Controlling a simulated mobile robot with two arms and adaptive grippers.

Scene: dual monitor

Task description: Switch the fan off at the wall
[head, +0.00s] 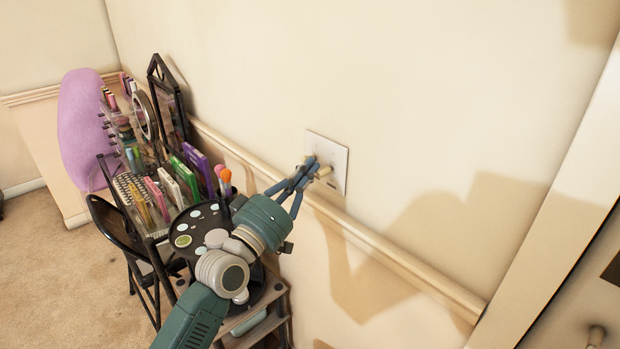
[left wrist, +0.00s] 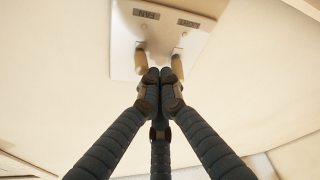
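A white switch plate (head: 340,168) is on the cream wall, right of the vanity. It also shows in the left wrist view (left wrist: 122,45), where its labels appear upside down. The toggle by the FAN label (left wrist: 141,60) is at left there, and the toggle by the LIGHT label (left wrist: 178,65) is at right. My left gripper (head: 311,170) is at the plate, its fingers drawn together with nothing between them. In the left wrist view its fingertips (left wrist: 160,76) lie between and just below the two toggles. I cannot tell whether they touch. My right gripper is not in view.
A wooden rail (head: 400,258) runs along the wall below the plate. A black vanity rack with makeup and books (head: 158,195) and a purple cushion (head: 82,130) stand at left. A white door frame (head: 560,225) is at right.

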